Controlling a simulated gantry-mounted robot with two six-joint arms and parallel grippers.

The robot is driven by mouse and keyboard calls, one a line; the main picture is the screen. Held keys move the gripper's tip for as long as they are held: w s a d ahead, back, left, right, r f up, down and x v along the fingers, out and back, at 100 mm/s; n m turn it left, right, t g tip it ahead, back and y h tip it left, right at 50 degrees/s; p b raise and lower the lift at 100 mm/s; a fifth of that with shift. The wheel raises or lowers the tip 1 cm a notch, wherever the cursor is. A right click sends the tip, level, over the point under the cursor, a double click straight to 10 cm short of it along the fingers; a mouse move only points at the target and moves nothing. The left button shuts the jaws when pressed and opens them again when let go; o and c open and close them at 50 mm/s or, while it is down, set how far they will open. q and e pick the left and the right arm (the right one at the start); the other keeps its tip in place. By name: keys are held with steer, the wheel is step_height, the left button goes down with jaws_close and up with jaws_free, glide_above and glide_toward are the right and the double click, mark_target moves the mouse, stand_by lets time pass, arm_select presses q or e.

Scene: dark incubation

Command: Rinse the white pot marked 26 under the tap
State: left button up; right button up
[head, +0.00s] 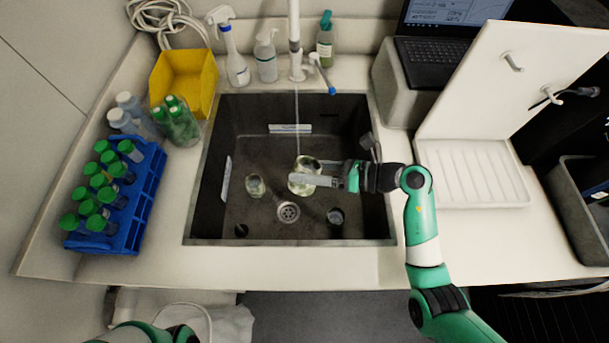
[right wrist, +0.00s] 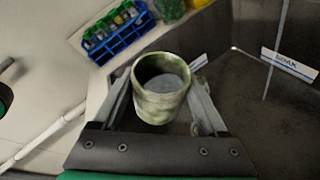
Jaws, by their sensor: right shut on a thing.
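A pale pot with greenish stains (head: 300,188) is held over the sink by my right gripper (head: 312,180). In the right wrist view the pot (right wrist: 160,104) is upright between the two fingers of the gripper (right wrist: 163,112), its open mouth facing the camera. No number can be read on it. The white tap (head: 295,50) stands behind the sink, and a thin stream of water (head: 297,120) falls from it near the pot's far rim. In the right wrist view the stream (right wrist: 267,85) passes to the right of the pot. My left gripper is out of view.
The dark sink (head: 260,220) holds another pale pot (head: 255,186) on the left and a small dark pot (head: 335,217) near the front. A label reading SOAK (right wrist: 289,65) is on the sink wall. A blue bottle rack (head: 150,205) stands left; a white draining tray (head: 470,175) stands right.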

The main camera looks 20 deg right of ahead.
steer(key=shift+r+p, duration=0.25)
steer(key=shift+p, duration=0.15)
steer(key=shift+r+m+y, duration=0.1)
steer(key=shift+m+y, duration=0.2)
steer(key=shift+m, duration=0.2)
steer(key=shift+r+m+y+p, duration=0.25)
steer(key=shift+m+y+p, duration=0.05)
steer(key=shift+m+p, duration=0.3)
